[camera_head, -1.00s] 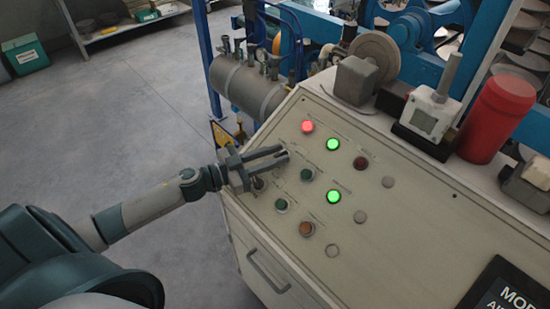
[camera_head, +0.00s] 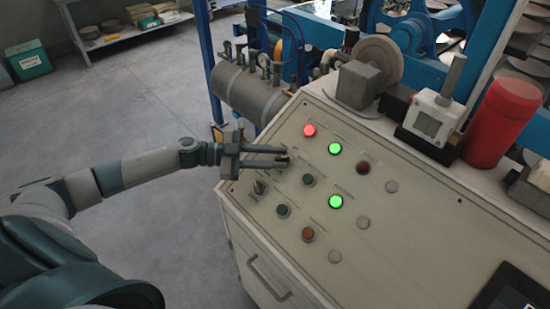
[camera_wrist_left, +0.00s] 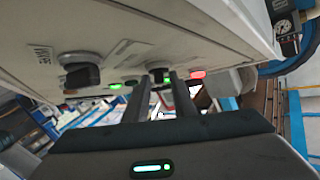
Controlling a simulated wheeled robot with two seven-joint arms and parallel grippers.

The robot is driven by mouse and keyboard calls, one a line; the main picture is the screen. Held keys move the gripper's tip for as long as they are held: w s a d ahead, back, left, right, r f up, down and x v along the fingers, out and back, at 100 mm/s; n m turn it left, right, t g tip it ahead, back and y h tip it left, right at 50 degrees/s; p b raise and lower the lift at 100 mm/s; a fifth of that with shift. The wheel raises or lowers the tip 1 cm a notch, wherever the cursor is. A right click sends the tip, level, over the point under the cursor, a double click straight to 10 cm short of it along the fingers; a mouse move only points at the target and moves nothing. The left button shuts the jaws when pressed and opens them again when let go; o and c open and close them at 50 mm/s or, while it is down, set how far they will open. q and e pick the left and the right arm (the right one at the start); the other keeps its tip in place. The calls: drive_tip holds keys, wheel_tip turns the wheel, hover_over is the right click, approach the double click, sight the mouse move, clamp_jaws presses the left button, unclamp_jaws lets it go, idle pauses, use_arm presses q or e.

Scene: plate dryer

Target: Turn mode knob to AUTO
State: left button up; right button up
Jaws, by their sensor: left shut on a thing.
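My left gripper (camera_head: 286,156) reaches over the upper left of the sloped control panel (camera_head: 410,240). Its fingers are close together at the panel face. In the left wrist view, the fingers (camera_wrist_left: 156,85) are shut on a small dark knob (camera_wrist_left: 158,74), mostly hidden between them. A second black selector knob (camera_wrist_left: 80,70) stands free beside the gripper, with a label by it; it also shows in the head view (camera_head: 260,187). The labels are too small or blurred to read, so I cannot tell which knob is marked for mode or where it points. My right gripper is not in view.
Lit red (camera_head: 310,130) and green (camera_head: 335,149) buttons and several unlit ones lie right of the gripper. A grey motor (camera_head: 358,84), a white box (camera_head: 433,115) and a red cylinder (camera_head: 500,120) stand along the panel's back. Open floor lies at left.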

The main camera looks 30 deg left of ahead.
use_arm(q)
drive_tip(key=o, duration=0.7)
drive_tip(key=shift+o, duration=0.2)
drive_tip(key=shift+a, duration=0.1)
drive_tip(key=shift+s+a+f+b, duration=0.1)
drive_tip(key=shift+s+a+b, duration=0.25)
drive_tip(key=shift+a, duration=0.15)
drive_tip(key=b+v, duration=0.4)
drive_tip(key=v, duration=1.2)
